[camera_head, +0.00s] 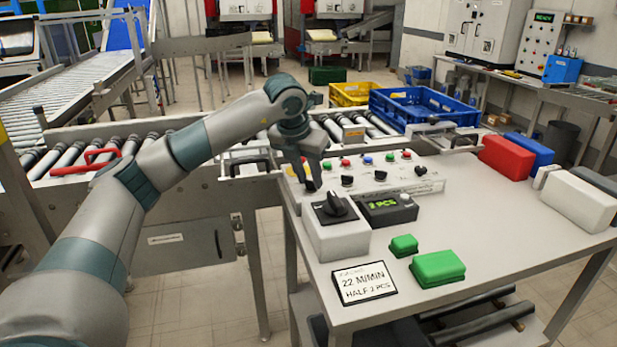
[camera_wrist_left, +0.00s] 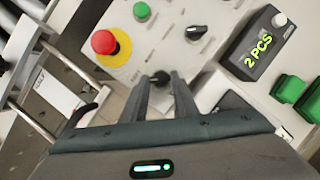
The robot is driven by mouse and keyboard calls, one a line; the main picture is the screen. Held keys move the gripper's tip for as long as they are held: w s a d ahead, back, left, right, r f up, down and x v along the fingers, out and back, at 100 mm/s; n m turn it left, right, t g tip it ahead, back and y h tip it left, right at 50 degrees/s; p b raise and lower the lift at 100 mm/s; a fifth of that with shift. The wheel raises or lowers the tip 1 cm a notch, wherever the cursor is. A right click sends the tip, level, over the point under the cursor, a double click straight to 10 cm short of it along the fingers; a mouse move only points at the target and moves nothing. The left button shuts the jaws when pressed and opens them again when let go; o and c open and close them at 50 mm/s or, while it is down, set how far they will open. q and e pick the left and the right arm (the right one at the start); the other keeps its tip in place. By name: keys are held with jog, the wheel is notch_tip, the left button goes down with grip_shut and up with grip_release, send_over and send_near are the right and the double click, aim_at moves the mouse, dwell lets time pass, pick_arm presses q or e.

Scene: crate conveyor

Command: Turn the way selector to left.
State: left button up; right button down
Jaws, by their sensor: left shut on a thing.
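My left gripper (camera_head: 309,187) reaches down onto the left end of the sloped control panel (camera_head: 385,187). In the left wrist view, the left gripper's fingers (camera_wrist_left: 160,92) are shut on a black selector knob (camera_wrist_left: 158,78), one finger on each side. The fingers hide part of the knob, and its pointer and label cannot be read, so I cannot tell which way it points. In the head view the gripper covers this knob. Another black knob (camera_wrist_left: 196,32) stands beyond it, untouched. The right gripper is not in view.
A red and yellow stop button (camera_wrist_left: 105,43) sits close to the fingers. A card (camera_head: 364,283) lies in front. The bench's right front is clear.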

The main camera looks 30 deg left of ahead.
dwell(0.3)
pick_arm(q)
jog(key=o, duration=1.1)
jog(key=shift+c, duration=0.2)
jog(key=shift+s+r, duration=0.2)
jog(key=shift+r, duration=0.3)
jog(key=v, duration=1.6)
jog(key=shift+r+b, duration=0.2)
jog(key=shift+b, duration=0.25)
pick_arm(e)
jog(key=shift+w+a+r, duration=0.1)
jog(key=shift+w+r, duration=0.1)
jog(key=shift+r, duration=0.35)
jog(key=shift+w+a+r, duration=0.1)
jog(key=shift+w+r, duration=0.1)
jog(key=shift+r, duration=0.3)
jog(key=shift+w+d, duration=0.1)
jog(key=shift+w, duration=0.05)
